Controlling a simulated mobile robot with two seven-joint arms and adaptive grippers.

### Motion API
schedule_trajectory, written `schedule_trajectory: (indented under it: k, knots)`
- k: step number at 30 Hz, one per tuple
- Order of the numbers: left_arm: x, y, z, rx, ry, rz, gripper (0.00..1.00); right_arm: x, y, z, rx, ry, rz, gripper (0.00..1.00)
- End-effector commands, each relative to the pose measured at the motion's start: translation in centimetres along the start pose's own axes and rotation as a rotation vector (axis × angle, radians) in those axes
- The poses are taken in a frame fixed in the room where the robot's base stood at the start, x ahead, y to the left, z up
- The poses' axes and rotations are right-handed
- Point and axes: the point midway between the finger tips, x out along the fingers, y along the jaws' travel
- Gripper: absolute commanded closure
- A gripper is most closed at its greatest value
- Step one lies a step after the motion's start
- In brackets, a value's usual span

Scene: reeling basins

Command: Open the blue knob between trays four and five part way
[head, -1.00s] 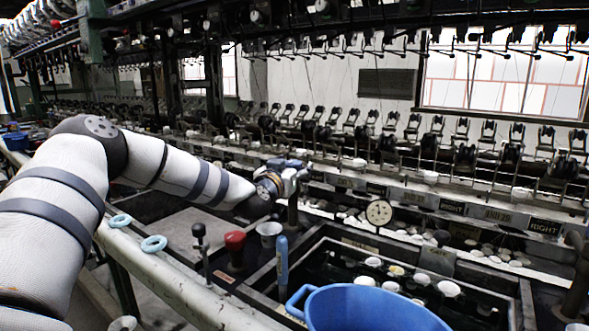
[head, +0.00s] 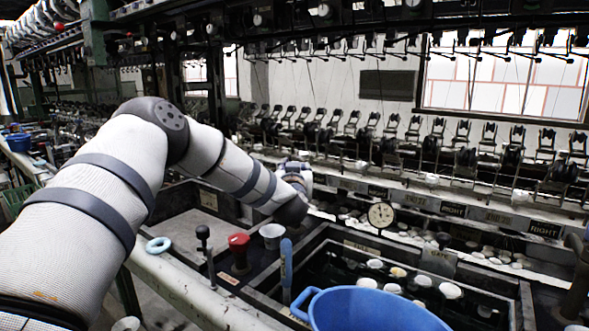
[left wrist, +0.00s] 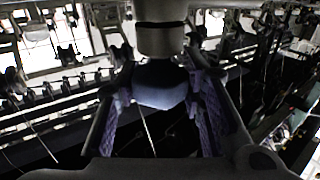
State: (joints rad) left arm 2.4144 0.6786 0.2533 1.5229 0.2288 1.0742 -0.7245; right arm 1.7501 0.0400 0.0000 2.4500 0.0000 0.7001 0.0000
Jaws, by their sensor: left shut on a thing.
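My left gripper (head: 297,174) reaches over the basins to the rail in the head view, mostly hidden by my own wrist. In the left wrist view a dark blue knob (left wrist: 160,85) sits under a pale round metal collar, between the two purple-padded fingers of the left gripper (left wrist: 160,95). The gripper is shut on this knob. How far the knob is turned cannot be told. My right gripper is not in view.
A basin (head: 262,297) with white cocoons lies right of the arm. A blue tub (head: 375,310) stands in front. A red knob (head: 238,243), black-topped lever (head: 203,234), white cup (head: 271,233), blue handle (head: 286,262) and dial gauge (head: 381,214) stand nearby.

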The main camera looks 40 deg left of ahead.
Motion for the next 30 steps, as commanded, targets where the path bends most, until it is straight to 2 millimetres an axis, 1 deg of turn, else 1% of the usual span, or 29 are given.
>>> schedule_trajectory:
  k: [1, 9, 15, 21, 30]
  knots:
    - [0.0, 0.3, 0.1, 0.005, 0.001, -0.031, 0.92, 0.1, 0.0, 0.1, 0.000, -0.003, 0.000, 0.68]
    - [0.1, 0.3, 0.5, 0.006, -0.002, -0.228, 0.92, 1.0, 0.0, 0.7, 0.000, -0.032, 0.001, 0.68]
    - [0.1, 0.2, 0.5, 0.004, -0.003, -0.330, 0.92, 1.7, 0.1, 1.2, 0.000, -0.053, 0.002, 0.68]
    - [0.1, 0.1, 0.3, 0.002, -0.002, -0.387, 0.92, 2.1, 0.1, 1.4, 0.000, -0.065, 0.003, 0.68]
    - [0.0, 0.1, 0.2, 0.001, -0.003, -0.406, 0.92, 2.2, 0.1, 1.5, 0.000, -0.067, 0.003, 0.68]
